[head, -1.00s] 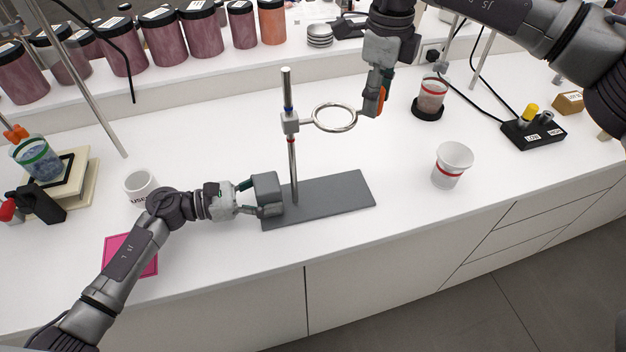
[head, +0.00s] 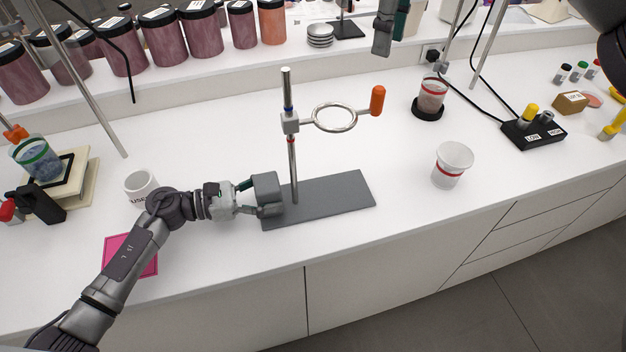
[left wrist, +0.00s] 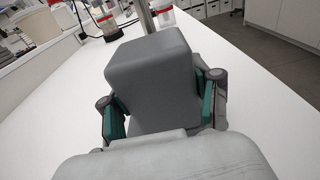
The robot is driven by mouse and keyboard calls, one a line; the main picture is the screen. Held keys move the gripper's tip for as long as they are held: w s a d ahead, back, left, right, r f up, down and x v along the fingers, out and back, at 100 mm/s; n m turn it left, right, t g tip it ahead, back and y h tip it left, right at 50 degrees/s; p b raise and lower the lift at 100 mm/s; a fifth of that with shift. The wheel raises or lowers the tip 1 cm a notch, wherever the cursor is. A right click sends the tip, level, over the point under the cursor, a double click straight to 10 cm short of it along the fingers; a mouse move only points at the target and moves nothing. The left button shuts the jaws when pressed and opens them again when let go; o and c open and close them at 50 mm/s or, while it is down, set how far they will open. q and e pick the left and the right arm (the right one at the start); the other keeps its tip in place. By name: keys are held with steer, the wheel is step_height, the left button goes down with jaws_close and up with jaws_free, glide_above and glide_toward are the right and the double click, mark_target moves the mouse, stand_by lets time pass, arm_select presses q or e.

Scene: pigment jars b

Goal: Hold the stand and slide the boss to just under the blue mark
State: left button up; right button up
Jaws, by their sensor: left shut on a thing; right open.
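The stand has a dark grey base plate (head: 335,198) and an upright metal rod (head: 293,170). A blue mark (head: 288,107) is near the rod's top and a red mark (head: 291,140) is lower. The boss (head: 290,122) sits on the rod between them, its top close below the blue mark. From it a metal ring (head: 334,118) reaches right, ending in an orange handle (head: 377,100). My left gripper (head: 268,195) is shut on the grey block (left wrist: 152,75) at the base's left end. My right gripper (head: 385,40) is open, above and apart from the handle, partly cut off.
A white cup with a red band (head: 447,165) stands right of the stand. A white mug (head: 140,187) stands behind my left arm. Pigment jars (head: 163,38) line the back shelf.

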arm_select(q)
steer(key=shift+a+f, duration=0.1)
steer(key=shift+f, duration=0.25)
arm_select(e)
steer(key=shift+r, duration=0.25)
arm_select(q)
steer(key=o, duration=1.3)
steer(key=shift+c, duration=0.2)
steer(key=o, duration=0.3)
steer(key=shift+w+r, duration=0.1)
steer(key=shift+w, duration=0.05)
arm_select(e)
steer(key=shift+w+a, duration=0.1)
steer(key=shift+w, duration=0.1)
arm_select(q)
steer(key=shift+r, duration=0.1)
arm_select(e)
steer(key=shift+s, duration=0.1)
arm_select(q)
steer(key=shift+a, duration=0.2)
steer(key=v, duration=1.1)
steer(key=shift+s+a, duration=0.2)
steer(key=shift+a, duration=0.1)
